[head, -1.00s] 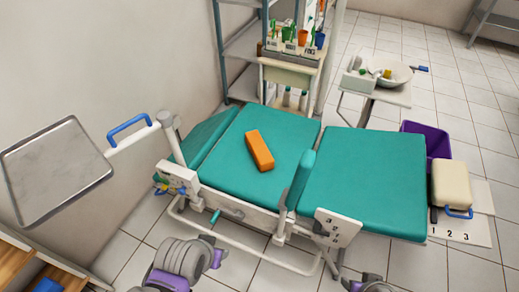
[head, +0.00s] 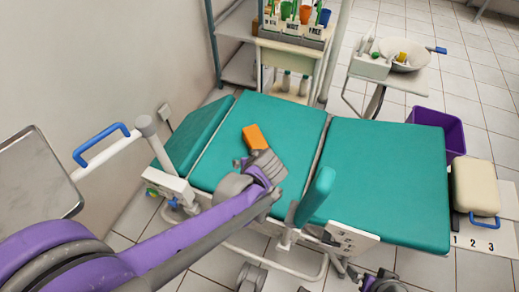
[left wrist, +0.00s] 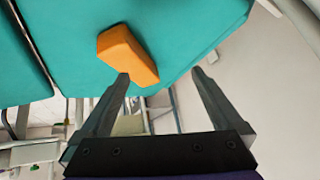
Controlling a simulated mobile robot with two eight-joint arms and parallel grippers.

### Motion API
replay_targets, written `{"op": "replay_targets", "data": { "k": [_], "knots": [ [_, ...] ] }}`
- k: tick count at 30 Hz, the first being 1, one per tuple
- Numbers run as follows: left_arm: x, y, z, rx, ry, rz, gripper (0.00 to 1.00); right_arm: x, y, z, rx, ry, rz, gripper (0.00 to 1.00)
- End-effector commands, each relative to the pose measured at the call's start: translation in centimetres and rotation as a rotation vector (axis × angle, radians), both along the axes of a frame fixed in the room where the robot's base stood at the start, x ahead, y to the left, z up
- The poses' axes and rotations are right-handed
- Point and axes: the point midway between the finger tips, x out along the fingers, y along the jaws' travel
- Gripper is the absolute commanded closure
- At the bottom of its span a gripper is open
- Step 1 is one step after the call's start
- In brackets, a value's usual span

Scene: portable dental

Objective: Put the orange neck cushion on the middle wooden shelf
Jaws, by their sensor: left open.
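The orange neck cushion (head: 254,136) is a block lying on the teal back section of the dental chair (head: 230,170). My left gripper (head: 264,160) reaches over the chair and partly hides the cushion's near end. In the left wrist view the cushion (left wrist: 127,52) lies ahead of the open, empty fingers (left wrist: 160,74), nearer the left finger. I cannot tell whether that finger touches it. The middle wooden shelf is not in view now. My right gripper's fingers are not in view.
A metal tray (head: 38,180) on a white arm with a blue handle (head: 100,145) stands at left. A raised teal armrest (head: 315,196) is right of my left arm. A supply rack (head: 290,52), basin (head: 402,55) and purple bin (head: 438,128) stand beyond.

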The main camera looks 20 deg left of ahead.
Motion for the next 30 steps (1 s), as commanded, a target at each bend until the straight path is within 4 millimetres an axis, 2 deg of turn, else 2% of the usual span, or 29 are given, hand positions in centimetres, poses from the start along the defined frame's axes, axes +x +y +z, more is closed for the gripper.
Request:
{"op": "replay_targets", "data": {
  "k": [1,3,6,9,14,24,30],
  "knots": [
    [2.3,-0.1,-1.4,0.019,-0.043,0.041,0.0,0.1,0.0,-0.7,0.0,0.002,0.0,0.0],
    [4.6,-0.1,-2.5,0.04,-0.107,0.099,0.0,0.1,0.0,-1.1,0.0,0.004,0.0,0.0],
    [7.1,-0.3,-3.9,0.061,-0.191,0.16,0.0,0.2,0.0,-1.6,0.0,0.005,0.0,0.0],
    [8.7,-0.5,-4.8,0.072,-0.251,0.201,0.0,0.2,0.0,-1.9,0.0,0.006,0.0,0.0],
    [9.8,-0.4,-5.6,0.076,-0.296,0.227,0.0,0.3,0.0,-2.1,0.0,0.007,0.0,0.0],
    [12.3,2.4,-8.6,0.077,-0.298,0.23,0.0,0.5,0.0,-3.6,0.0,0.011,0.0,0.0],
    [13.2,3.1,-9.5,0.075,-0.297,0.229,0.0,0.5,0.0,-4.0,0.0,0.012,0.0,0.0]
  ]
}}
